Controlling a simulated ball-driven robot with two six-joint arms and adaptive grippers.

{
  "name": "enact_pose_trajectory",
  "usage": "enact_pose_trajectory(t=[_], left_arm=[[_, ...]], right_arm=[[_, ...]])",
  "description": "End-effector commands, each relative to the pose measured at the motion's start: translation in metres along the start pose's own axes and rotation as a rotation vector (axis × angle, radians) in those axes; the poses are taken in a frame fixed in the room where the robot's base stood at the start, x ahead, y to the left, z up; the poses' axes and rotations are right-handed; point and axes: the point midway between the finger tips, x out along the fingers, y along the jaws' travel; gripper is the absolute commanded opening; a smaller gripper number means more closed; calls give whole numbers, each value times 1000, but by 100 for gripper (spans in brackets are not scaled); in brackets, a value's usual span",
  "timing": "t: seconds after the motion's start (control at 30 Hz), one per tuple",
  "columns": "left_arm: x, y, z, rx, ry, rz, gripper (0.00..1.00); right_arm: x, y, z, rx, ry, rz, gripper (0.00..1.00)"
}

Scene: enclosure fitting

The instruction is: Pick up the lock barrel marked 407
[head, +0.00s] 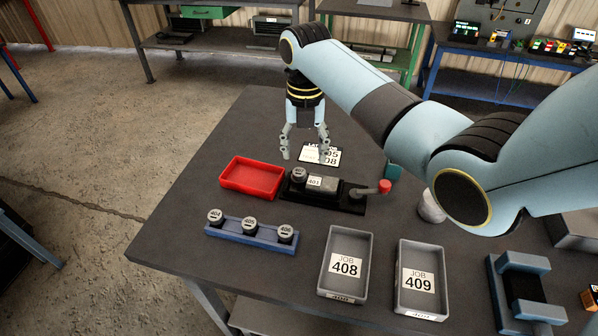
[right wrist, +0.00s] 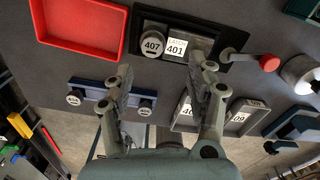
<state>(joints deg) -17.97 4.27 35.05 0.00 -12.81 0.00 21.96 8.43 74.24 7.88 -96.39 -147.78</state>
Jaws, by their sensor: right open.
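The lock barrel marked 407 (right wrist: 152,43) is a dark round piece with a white label. It sits upright at the left end of a black fixture (right wrist: 235,40), beside a grey latch block (right wrist: 196,45) labelled 401. In the head view the barrel (head: 298,174) shows small, just below my right gripper (head: 304,154). That gripper points down with its fingers apart and nothing between them. In the right wrist view the open fingers (right wrist: 167,82) are apart from the barrel, which lies beyond their tips. My left gripper is out of view.
A red tray (head: 223,182) stands left of the fixture, whose red-knobbed lever (head: 384,186) sticks out right. A blue rack (head: 265,238) holds barrels 404, 405 and apparently 406. Grey trays marked 408 (head: 331,287) and 409 (head: 407,300) stand in front. A printed card (head: 331,157) lies behind.

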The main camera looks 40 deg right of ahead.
Motion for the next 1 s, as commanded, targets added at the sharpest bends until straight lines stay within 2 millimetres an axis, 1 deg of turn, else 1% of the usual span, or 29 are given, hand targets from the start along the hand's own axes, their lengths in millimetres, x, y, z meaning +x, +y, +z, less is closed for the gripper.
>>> enact_pose_trajectory(t=[0.03, 0.07, 0.1, 0.17, 0.27, 0.33, 0.4, 0.43, 0.53, 0.73, 0.77, 0.87, 1.0], left_arm=[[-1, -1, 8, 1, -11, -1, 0], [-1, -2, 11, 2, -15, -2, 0], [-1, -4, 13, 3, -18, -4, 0], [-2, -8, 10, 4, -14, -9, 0], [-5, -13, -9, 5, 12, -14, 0], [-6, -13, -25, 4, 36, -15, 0], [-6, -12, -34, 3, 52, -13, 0], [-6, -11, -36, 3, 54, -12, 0], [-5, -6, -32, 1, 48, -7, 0], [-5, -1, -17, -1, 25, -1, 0], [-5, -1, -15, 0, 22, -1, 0], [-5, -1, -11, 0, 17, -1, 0], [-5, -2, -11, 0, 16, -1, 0]], right_arm=[[4, 1, 0, -1, 1, 1, 57], [6, 1, 1, -1, 0, 1, 57], [9, 2, 1, -1, 0, 1, 57], [14, 2, 1, 0, 1, 0, 57], [27, 4, 1, 0, 2, -1, 57], [38, 5, 2, 1, 3, -1, 57], [48, 5, 2, 1, 1, -1, 57], [52, 5, 2, 1, 0, 0, 57], [59, 5, 2, 1, -1, 1, 57], [60, 5, 2, 0, -2, 1, 57], [60, 5, 2, 0, -2, 1, 55], [60, 5, 2, 1, -1, 0, 42], [60, 5, 2, 1, -1, 0, 24]])
